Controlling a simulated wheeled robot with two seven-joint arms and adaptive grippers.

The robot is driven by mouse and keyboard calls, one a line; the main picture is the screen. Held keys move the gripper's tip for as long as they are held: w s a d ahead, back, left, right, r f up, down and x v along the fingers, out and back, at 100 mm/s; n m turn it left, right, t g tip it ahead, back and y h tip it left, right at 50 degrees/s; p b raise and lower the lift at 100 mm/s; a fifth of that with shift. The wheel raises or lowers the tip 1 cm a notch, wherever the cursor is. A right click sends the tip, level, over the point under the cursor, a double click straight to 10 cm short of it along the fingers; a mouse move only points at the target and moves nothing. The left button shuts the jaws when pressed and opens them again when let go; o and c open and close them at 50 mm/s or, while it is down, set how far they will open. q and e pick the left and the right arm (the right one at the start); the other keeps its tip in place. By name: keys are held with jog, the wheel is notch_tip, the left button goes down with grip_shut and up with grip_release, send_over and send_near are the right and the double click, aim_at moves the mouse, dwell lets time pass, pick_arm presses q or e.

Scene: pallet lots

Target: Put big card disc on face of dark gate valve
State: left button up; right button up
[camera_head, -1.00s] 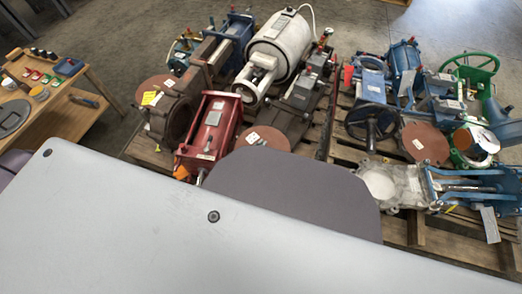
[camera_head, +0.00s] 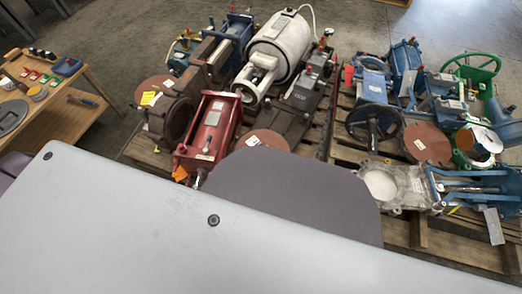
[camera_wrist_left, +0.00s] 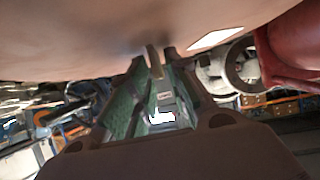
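A brown card disc (camera_head: 268,138) with a white label shows in the head view at the near end of a dark valve (camera_head: 300,93), just right of the red actuator. Its lower part is hidden by my own grey body part, and I cannot tell whether it touches the valve. In the left wrist view a large brown disc surface (camera_wrist_left: 90,30) with a white label fills the top. My left gripper (camera_wrist_left: 155,62) has its fingertips close together on a thin brown piece at the disc's edge. My right gripper is not in view.
A red actuator (camera_head: 210,130) stands close left of the disc. A white cylinder valve (camera_head: 280,45) is behind. Other brown discs lie at left (camera_head: 158,84) and right (camera_head: 427,143). A wooden table (camera_head: 62,110) stands at far left. Open floor (camera_head: 125,55) lies between table and pallets.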

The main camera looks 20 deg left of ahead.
pick_arm(q)
jog(key=shift+s+r, duration=0.1)
jog(key=shift+r, duration=0.05)
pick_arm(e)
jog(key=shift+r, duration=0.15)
pick_arm(q)
jog(key=shift+p+v, duration=0.95)
jog(key=shift+v, duration=0.55)
jog(key=p+v, duration=0.1)
jog(key=v, duration=0.1)
jog(key=shift+s+r, duration=0.2)
jog(key=p+v, duration=0.2)
jog(key=v, duration=0.3)
jog(key=shift+s+a+r+p, duration=0.1)
jog(key=shift+s+r+p, duration=0.15)
jog(key=shift+s+p, duration=0.3)
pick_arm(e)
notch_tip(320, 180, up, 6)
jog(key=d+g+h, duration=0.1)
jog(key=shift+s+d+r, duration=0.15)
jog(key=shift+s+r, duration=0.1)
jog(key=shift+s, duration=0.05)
pick_arm(q)
jog(key=shift+r, duration=0.1)
